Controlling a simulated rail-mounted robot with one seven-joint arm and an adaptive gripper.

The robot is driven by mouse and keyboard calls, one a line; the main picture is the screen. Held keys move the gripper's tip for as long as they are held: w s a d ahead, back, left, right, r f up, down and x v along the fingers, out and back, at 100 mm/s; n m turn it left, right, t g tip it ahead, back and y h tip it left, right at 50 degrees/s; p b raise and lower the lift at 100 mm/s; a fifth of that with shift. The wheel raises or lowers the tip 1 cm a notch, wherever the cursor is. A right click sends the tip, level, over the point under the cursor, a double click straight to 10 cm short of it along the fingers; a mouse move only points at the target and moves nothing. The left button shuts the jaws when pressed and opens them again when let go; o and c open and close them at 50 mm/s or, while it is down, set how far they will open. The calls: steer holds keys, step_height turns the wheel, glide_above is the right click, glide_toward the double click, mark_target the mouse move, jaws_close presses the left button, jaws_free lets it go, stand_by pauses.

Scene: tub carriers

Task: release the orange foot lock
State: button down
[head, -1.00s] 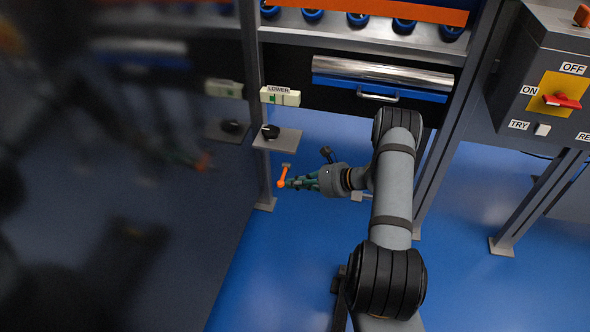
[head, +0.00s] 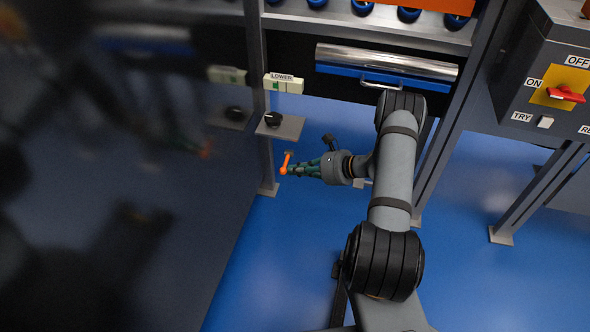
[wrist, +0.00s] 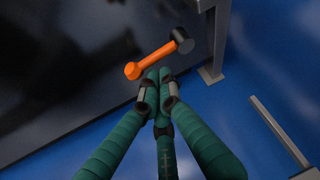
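The orange foot lock (head: 286,163) is a short orange lever beside the frame's left leg in the head view. In the wrist view the lever (wrist: 154,59) slants from a black pivot at upper right down to a rounded orange end at lower left. My gripper (head: 293,169) reaches in from the right, low down, with its fingertips close to the lever's lower end. In the wrist view the green fingers of my gripper (wrist: 157,78) are drawn together with nothing seen between them. Their tips are just below the lever; I cannot tell whether they touch it.
A dark panel (head: 130,240) fills the left. A small plate with a black knob (head: 272,119) and a "LOWER" label (head: 282,77) are above the lock. A frame leg (wrist: 216,45) stands beside the lock. A switch box (head: 545,85) is at right. Blue floor (head: 300,250) is open below.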

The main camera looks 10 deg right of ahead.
step_height(320, 180, down, 5)
steer(key=b, duration=0.4)
steer(key=w+p+v, duration=0.1)
steer(key=p+v, duration=0.3)
steer(key=v, duration=0.7)
steer(key=shift+w+d+r, duration=0.2)
steer(key=shift+d+r, duration=0.05)
steer(key=shift+r, duration=0.15)
steer(key=shift+f, duration=0.1)
